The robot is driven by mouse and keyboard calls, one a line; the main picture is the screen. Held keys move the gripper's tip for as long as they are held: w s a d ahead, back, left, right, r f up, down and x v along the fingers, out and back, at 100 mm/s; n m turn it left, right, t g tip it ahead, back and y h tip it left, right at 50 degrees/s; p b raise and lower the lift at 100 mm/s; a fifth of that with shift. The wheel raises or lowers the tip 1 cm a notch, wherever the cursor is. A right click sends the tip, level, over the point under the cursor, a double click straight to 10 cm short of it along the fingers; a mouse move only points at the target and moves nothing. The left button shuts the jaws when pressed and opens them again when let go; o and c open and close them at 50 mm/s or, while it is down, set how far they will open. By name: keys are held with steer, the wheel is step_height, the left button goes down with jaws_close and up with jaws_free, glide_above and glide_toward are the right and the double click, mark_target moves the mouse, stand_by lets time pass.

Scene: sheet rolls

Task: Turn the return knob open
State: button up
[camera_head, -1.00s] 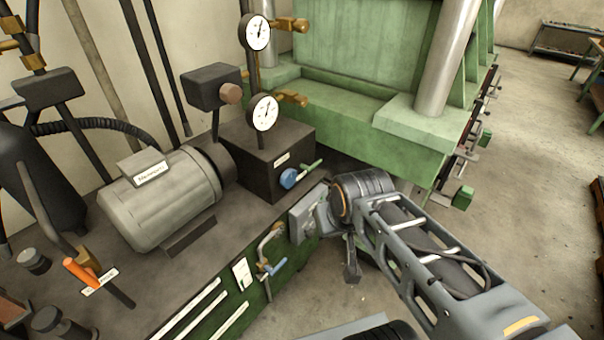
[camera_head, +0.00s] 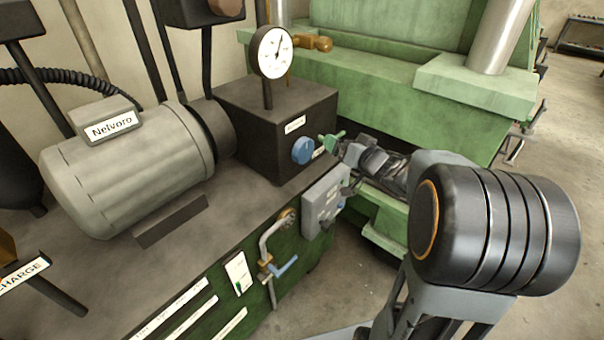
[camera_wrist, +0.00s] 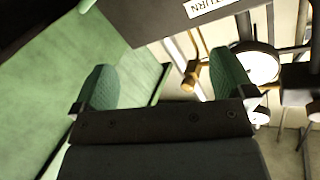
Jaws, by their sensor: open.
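A dark box-shaped block (camera_head: 262,140) stands beside the motor and carries a round blue knob (camera_head: 303,150) on its front.
A grey motor (camera_head: 130,165) lies left of the block. A pressure gauge (camera_head: 271,53) stands above it. A grey switch box (camera_head: 325,203) and a pipe with a blue lever (camera_head: 284,266) are below. The green press (camera_head: 395,95) rises behind.

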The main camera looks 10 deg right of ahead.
mark_target(306, 153)
step_height(306, 153, down, 8)
steer(key=s+a+r+n+g+y+b, duration=0.1)
steer(key=a+y+b, duration=0.1)
steer(key=y+b, duration=0.3)
steer(key=shift+y, duration=0.7)
steer(key=x, duration=1.2)
steer(key=shift+w+a+f+b, duration=0.25)
steer(key=shift+w+f+b, duration=0.05)
steer(key=shift+f+b, duration=0.1)
steer(key=c, duration=0.7)
steer(key=shift+o, duration=0.2)
